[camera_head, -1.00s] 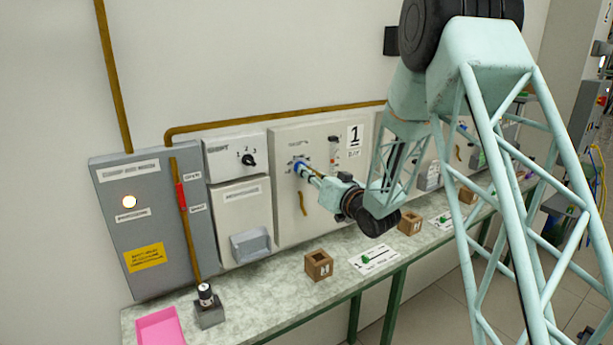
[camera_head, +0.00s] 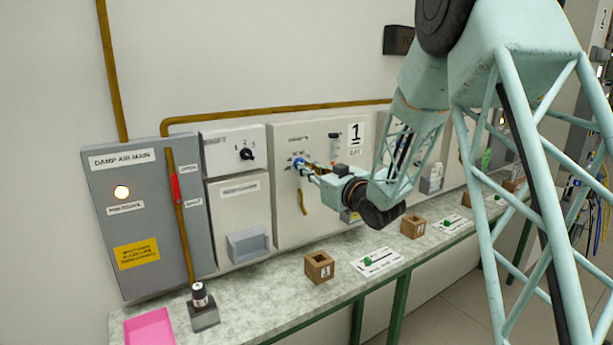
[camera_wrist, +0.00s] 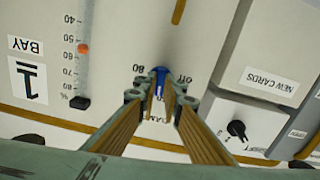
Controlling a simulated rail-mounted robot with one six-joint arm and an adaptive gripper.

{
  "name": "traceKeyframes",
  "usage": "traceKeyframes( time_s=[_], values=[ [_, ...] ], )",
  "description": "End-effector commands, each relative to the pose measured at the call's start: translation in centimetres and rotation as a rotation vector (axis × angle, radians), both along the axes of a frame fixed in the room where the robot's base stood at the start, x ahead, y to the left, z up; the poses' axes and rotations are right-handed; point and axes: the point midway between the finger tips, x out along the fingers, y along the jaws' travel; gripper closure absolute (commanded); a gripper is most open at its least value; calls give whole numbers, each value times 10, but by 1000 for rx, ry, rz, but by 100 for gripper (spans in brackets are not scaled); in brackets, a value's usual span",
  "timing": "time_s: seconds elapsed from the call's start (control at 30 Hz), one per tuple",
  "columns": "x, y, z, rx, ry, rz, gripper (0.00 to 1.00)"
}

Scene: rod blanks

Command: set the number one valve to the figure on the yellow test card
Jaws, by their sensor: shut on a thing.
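The number one valve is a small blue handle (camera_head: 298,163) on the bay 1 panel (camera_head: 285,220). My gripper (camera_head: 303,167) reaches it from the right. In the wrist view, my gripper (camera_wrist: 159,92) has its two fingers closed in on the blue handle (camera_wrist: 159,76). The view is upside down; "80" and "OFF" are printed around the handle, and the fingers hide other figures of the dial. I cannot make out a yellow test card with a figure. A yellow notice (camera_head: 136,255) is on the grey cabinet, its text too small to read.
A scale with an orange marker (camera_wrist: 83,48) is beside the valve, the marker between 50 and 60. A small black knob (camera_head: 246,154) is on the panel to the left. Wooden blocks (camera_head: 319,267), white cards (camera_head: 376,262) and a pink tray (camera_head: 150,329) are on the bench.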

Motion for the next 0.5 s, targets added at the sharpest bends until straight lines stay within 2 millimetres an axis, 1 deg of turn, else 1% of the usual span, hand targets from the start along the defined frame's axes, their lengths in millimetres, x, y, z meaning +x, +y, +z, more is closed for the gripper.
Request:
traceKeyframes(
  time_s=[0.03, 0.5],
  values=[
    [0, 0, -2, -15, -13, -1, 100],
    [0, 0, -1, -151, -112, 0, 100]
  ],
)
